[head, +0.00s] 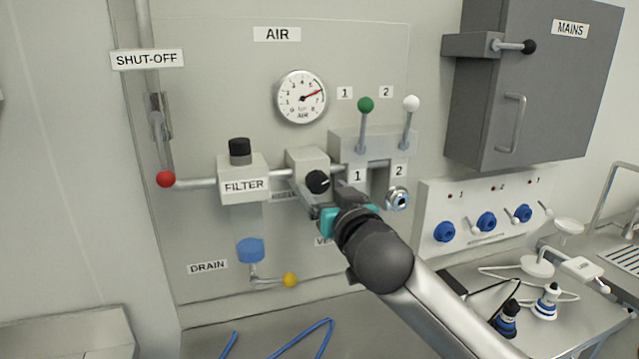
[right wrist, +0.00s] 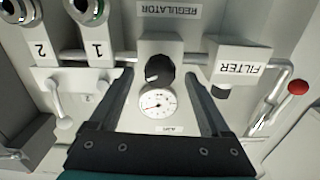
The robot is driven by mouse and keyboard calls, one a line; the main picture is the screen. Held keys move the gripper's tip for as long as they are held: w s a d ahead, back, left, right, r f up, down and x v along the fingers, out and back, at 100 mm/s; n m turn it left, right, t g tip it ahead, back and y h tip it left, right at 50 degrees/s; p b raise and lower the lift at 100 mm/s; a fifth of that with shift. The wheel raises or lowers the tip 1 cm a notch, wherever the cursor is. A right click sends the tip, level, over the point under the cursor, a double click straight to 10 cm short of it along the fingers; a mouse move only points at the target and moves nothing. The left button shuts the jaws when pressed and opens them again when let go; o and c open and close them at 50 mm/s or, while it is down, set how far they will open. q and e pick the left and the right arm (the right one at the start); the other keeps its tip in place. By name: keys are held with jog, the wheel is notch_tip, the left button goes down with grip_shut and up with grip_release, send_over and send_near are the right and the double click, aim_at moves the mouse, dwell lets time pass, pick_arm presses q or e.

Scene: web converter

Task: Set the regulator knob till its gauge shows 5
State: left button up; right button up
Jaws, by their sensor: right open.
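The regulator knob (head: 318,182) is black and round, on the front of the pale regulator block (head: 303,160). The knob (right wrist: 159,68) also shows in the right wrist view, which is upside down. The gauge (right wrist: 157,104) shows in the wrist view too. My right gripper (head: 328,194) is open just in front of the knob. Its two fingers stand apart on either side of the knob in the wrist view, not closed on it. My left gripper is not in view.
The filter (head: 243,178) is left of the regulator, with a red-ended shut-off lever (head: 165,179). Valve levers with a green knob (head: 366,104) and a white knob (head: 411,103) stand to the right. A grey mains box (head: 520,90) juts out further right.

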jog(key=shift+x, duration=1.4)
grip_shut()
